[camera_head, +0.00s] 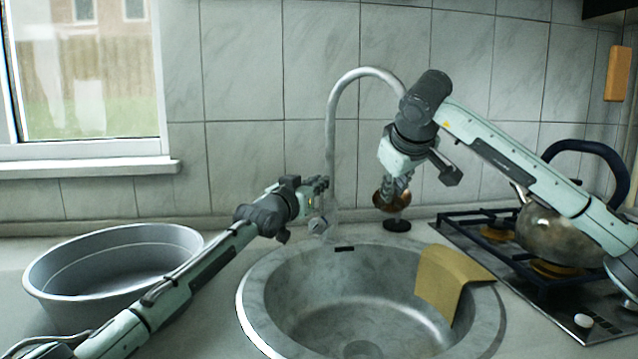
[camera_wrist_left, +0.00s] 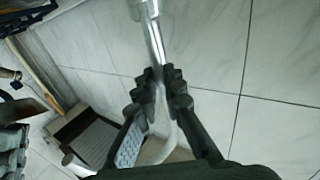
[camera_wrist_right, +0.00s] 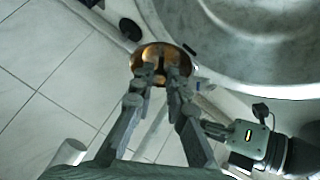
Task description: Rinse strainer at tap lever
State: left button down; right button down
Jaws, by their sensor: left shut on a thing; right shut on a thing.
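The strainer is a copper-coloured bowl (camera_head: 390,201), seen also in the right wrist view (camera_wrist_right: 150,54). My right gripper (camera_head: 397,183) is shut on it from above and holds it behind the sink, right of the tap. The silver tap (camera_head: 331,130) rises behind the sink in a tall arch; its spout end is hidden behind my right arm. My left gripper (camera_head: 322,184) is at the tap's upright. In the left wrist view its fingers (camera_wrist_left: 160,85) are shut on a slim silver part of the tap (camera_wrist_left: 153,40). I cannot tell lever from pipe there.
The round sink (camera_head: 262,296) is empty, with a yellow cloth (camera_head: 440,278) over its right rim. A grey basin (camera_head: 45,289) stands at left. A kettle (camera_head: 548,232) sits on the hob (camera_head: 470,240) at right. A black disc (camera_head: 397,225) lies below the strainer.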

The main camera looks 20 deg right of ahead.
pick_arm(q)
jog(key=shift+s+a+f+t+h, duration=0.1)
jog(key=shift+s+a+t+h, duration=0.15)
jog(key=shift+a+t+h, duration=0.05)
jog(key=c, duration=1.6)
grip_release()
jog(key=shift+c, duration=0.2)
jog(key=shift+s+a+f, duration=0.15)
jog(key=shift+s+a, duration=0.2)
jog(key=shift+s, duration=0.15)
jog(key=v, duration=0.6)
jog(key=shift+a, duration=0.2)
